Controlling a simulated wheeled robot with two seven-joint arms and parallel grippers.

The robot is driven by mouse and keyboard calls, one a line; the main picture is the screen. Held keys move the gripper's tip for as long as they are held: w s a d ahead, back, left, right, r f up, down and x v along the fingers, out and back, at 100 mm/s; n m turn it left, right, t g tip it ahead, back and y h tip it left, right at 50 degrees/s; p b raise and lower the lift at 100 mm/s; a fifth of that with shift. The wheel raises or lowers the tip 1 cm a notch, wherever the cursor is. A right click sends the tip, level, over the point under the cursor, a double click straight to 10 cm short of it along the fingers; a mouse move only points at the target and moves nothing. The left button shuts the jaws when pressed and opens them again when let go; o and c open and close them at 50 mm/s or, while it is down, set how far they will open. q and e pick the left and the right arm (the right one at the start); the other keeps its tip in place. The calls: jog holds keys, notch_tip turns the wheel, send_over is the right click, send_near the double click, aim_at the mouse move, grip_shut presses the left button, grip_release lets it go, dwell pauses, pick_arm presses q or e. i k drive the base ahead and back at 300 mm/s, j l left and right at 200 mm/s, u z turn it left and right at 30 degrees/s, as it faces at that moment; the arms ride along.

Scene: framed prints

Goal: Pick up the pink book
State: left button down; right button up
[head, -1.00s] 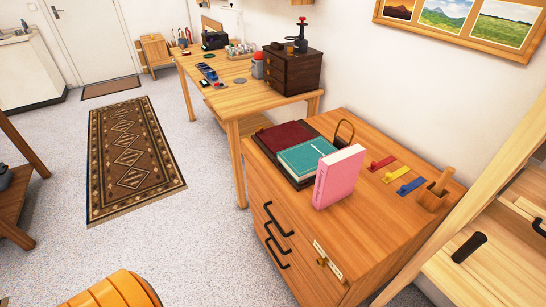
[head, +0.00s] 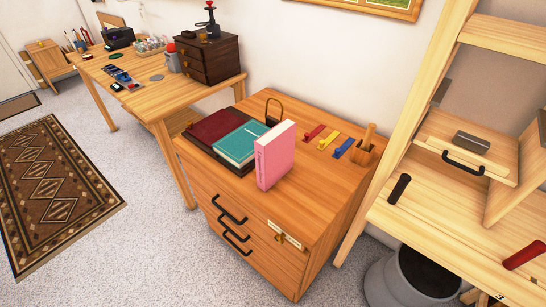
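The pink book (head: 275,156) stands upright on the top of a wooden drawer cabinet (head: 300,205), near its front edge. Its spine faces the front left and its pale page edges show at the top. A teal book (head: 240,143) lies flat just behind and to the left of it, and the two look very close; I cannot tell if they touch. A dark red book (head: 214,125) lies beside the teal one. Neither of my grippers is in the head view.
A long table (head: 150,95) stands behind left. Carpet in front is clear.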

aim_at(274, 150)
jog(key=i+j+z, duration=0.15)
jog(key=j+z, duration=0.25)
jog(key=i+j+z, duration=0.1)
jog(key=j+z, duration=0.75)
jog(key=j, duration=0.15)
